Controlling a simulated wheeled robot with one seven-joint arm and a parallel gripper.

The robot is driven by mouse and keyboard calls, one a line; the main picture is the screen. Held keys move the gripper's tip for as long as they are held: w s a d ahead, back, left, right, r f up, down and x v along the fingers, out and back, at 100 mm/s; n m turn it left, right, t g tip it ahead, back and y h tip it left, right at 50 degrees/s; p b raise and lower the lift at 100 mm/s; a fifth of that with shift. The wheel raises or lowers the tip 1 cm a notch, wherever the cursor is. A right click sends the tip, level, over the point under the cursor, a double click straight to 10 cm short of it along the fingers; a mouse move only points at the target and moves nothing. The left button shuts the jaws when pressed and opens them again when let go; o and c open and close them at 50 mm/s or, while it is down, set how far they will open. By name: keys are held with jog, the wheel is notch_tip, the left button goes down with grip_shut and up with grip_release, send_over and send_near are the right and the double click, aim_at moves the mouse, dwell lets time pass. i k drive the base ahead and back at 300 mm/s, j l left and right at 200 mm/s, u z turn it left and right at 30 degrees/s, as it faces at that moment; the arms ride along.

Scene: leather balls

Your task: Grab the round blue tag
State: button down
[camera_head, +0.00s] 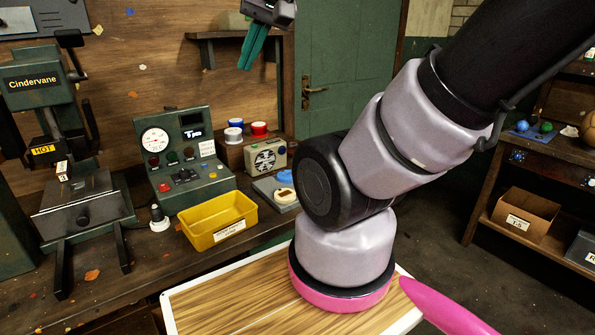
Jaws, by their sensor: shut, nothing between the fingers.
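A flat round blue piece (285,176), likely the round blue tag, lies on the bench at the back right, just left of my arm's dark joint. It is small in the view, and I cannot make out its details. A grey block with a cream round top (284,195) is just in front of it. My gripper (246,66) hangs high at the top of the view, in front of the wall shelf and the door edge. Its green fingers are together and empty, well above and apart from the blue piece.
A yellow bin (218,219) and a green gauge box (183,158) stand left of the blue piece. A small speaker-like box (266,157) and blue and red spools (259,129) are behind it. A hot press (75,150) fills the far left. A wall shelf (222,34) juts out near my gripper.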

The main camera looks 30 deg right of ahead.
aim_at(284, 176)
jog(key=z, duration=0.75)
